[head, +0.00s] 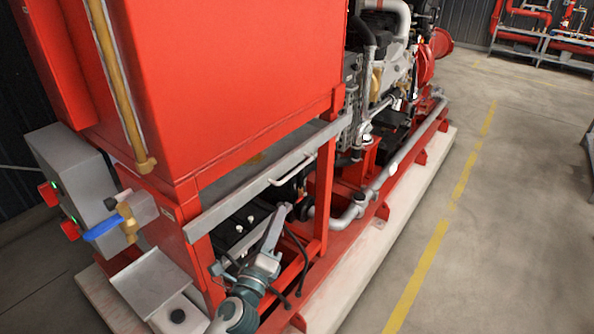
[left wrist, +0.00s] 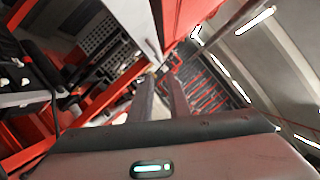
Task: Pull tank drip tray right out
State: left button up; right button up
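The tank drip tray (head: 240,205) is a long grey tray under the big red tank (head: 230,90), its front edge about flush with the frame. Its pale bar handle (head: 291,176) sticks out from the front. My left gripper (head: 287,208) is below the handle in the head view, pointing up toward it, with a visible gap. In the left wrist view its two fingers (left wrist: 161,75) stand apart, with no object clearly between them. A pale panel, perhaps the tray, shows beyond the fingertips. My right gripper is not in view.
Black batteries (head: 240,228) with cables sit below the tray. A red frame post (head: 325,190) stands right of my left gripper. A blue-handled valve (head: 105,228) and a grey box (head: 75,170) are at the left. The floor at right, with a yellow line (head: 430,255), is clear.

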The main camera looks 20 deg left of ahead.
aim_at(297, 169)
pick_arm(q)
jog(key=shift+p+x, duration=1.55)
jog(key=shift+x, duration=7)
jog(key=shift+c, duration=0.6)
grip_shut()
jog(key=shift+d+f, duration=0.1)
